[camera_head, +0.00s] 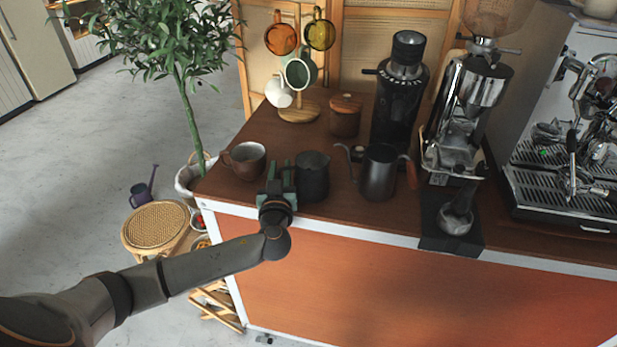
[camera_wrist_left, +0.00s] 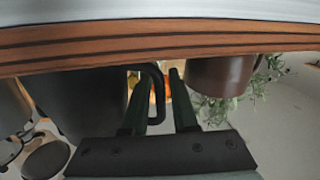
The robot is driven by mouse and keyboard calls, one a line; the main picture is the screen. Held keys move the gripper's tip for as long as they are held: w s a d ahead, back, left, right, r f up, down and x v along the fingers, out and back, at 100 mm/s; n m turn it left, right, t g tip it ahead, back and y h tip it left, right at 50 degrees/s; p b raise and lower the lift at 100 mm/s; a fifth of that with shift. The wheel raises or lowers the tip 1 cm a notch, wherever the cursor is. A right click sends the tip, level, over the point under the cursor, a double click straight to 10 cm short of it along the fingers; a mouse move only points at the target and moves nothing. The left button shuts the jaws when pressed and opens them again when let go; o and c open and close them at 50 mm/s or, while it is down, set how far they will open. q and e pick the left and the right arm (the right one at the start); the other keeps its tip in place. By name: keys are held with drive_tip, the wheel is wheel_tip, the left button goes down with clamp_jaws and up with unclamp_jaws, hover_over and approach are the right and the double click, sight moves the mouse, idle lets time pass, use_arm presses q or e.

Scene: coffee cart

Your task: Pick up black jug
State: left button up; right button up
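The black jug (camera_head: 313,176) stands upright on the wooden top of the cart, between a brown mug and a dark kettle. In the left wrist view, which is upside down, the jug (camera_wrist_left: 85,98) is the large dark body at left, with its black handle (camera_wrist_left: 157,88) sticking out. My left gripper (camera_head: 280,176) is at the jug's left side, at the counter's front edge. Its two green fingers (camera_wrist_left: 158,100) are open, with the handle between them and a visible gap on one side. My right gripper is not in view.
The brown mug (camera_head: 246,160) stands close left of my left gripper. The gooseneck kettle (camera_head: 379,172) is close right of the jug. Behind are a wooden-lidded canister (camera_head: 345,115), a mug tree (camera_head: 298,108) and a black grinder (camera_head: 398,100). An espresso machine (camera_head: 570,140) stands at right.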

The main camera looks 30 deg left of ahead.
use_arm(q)
clamp_jaws()
idle(1.4)
